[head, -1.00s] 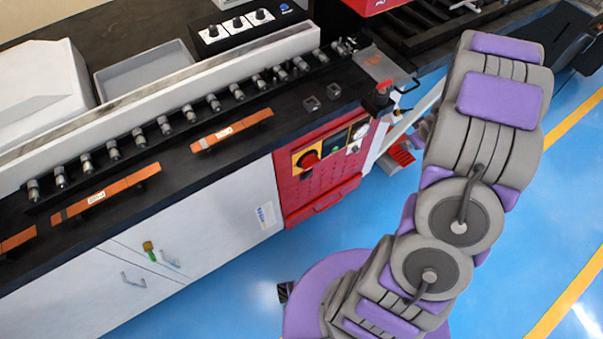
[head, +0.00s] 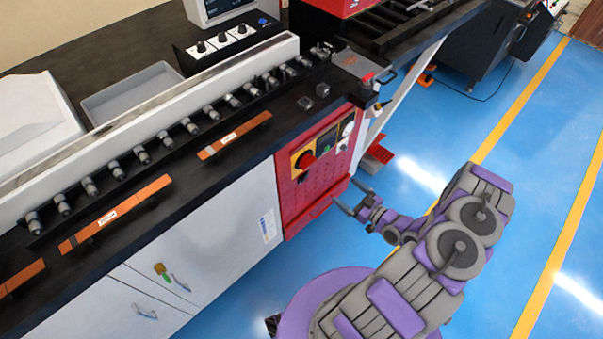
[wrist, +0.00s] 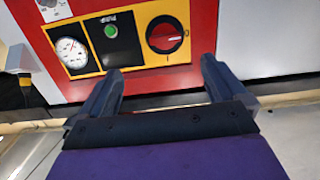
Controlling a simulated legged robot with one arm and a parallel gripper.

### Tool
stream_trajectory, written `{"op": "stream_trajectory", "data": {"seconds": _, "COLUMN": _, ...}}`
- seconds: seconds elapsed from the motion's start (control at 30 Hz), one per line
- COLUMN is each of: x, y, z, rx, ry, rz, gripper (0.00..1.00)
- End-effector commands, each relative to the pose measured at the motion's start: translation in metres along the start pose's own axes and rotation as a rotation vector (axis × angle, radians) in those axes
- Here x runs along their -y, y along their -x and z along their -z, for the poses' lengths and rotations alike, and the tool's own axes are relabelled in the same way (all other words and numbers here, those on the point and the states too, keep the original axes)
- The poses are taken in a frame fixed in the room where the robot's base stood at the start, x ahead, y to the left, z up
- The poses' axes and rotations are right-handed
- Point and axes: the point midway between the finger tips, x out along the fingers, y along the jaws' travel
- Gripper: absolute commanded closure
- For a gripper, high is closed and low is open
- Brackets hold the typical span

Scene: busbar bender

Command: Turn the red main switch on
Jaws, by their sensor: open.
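The red main switch (head: 305,160) is a round red knob on a yellow plate, set in the red front panel (head: 318,185) of the machine. In the wrist view the switch (wrist: 164,35) sits on a black disc, right of a green button (wrist: 110,31) and a dial gauge (wrist: 71,52). My gripper (head: 352,200) is in front of the panel's lower right, apart from the switch. In the wrist view its two fingers (wrist: 160,72) are spread, with nothing between them. The switch appears beyond the right finger's tip side, between the fingers' lines.
A red emergency-type knob (head: 369,78) stands at the worktop's right corner. White cabinet doors (head: 225,225) lie left of the panel. A red object (head: 378,153) is on the floor beside the machine. Blue floor in front is open.

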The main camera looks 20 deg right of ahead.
Motion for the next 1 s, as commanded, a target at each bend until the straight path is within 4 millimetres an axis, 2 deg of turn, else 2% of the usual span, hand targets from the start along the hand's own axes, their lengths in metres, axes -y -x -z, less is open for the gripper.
{"op": "stream_trajectory", "data": {"seconds": 0.17, "x": 0.008, "y": 0.004, "z": 0.003, "rx": -0.086, "ry": -0.032, "rz": -0.013, "gripper": 0.02}}
{"op": "stream_trajectory", "data": {"seconds": 0.37, "x": 0.011, "y": -0.009, "z": 0.006, "rx": -0.093, "ry": -0.028, "rz": -0.011, "gripper": 0.02}}
{"op": "stream_trajectory", "data": {"seconds": 1.0, "x": 0.010, "y": -0.099, "z": 0.013, "rx": -0.089, "ry": -0.025, "rz": -0.010, "gripper": 0.02}}
